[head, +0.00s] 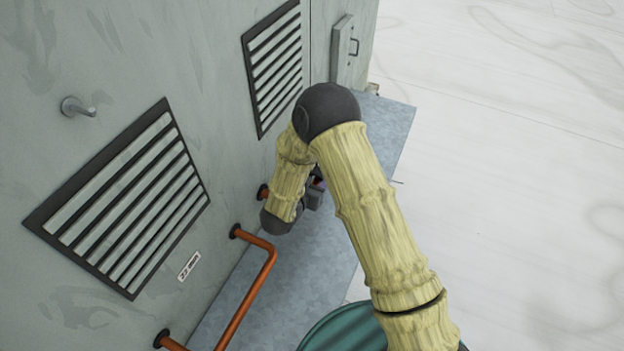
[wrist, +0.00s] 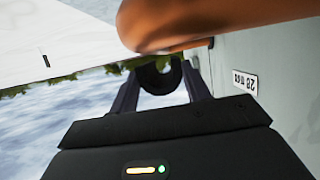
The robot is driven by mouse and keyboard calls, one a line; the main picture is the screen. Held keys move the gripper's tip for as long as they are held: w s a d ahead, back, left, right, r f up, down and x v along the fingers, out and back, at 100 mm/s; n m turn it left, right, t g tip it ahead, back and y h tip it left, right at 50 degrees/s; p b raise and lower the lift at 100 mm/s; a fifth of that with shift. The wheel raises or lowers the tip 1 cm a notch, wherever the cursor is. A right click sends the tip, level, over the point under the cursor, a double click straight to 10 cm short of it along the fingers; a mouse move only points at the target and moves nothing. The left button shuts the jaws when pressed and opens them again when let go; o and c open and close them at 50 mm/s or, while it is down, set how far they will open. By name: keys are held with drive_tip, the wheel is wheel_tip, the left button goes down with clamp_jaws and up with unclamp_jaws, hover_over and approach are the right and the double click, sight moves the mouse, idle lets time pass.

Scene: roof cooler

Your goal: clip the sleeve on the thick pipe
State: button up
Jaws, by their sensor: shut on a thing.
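My gripper (head: 315,195) is mostly hidden behind my bent forearm in the head view, close to the cabinet wall. In the wrist view my gripper (wrist: 160,76) is shut on a dark, rounded sleeve (wrist: 158,84), seen between its two fingers. A copper-coloured pipe (wrist: 200,20) passes very close across the top of the wrist view, beyond or above the sleeve. I cannot tell whether they touch. In the head view a copper pipe (head: 247,302) bends out from the wall at the lower left. Another pipe end (head: 263,191) shows beside my wrist, its run largely hidden.
The grey cabinet (head: 200,60) carries two louvred vents (head: 125,200), a small knob (head: 77,106) and a label (head: 189,266). A metal ledge (head: 385,125) runs along its foot. A green round object (head: 345,330) stands at the bottom. Pale roof lies open at right.

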drive_tip(key=shift+s+a+f, duration=0.1)
drive_tip(key=shift+s+f, duration=0.05)
drive_tip(key=shift+f, duration=0.05)
drive_tip(key=shift+f+b, duration=0.35)
drive_tip(key=shift+b, duration=0.05)
drive_tip(key=shift+f+b, duration=0.8)
drive_tip(key=shift+f, duration=0.2)
drive_tip(key=shift+f, duration=0.2)
drive_tip(key=o, duration=1)
drive_tip(key=shift+c, duration=0.2)
drive_tip(key=shift+o, duration=0.8)
drive_tip(key=shift+s+f, duration=0.1)
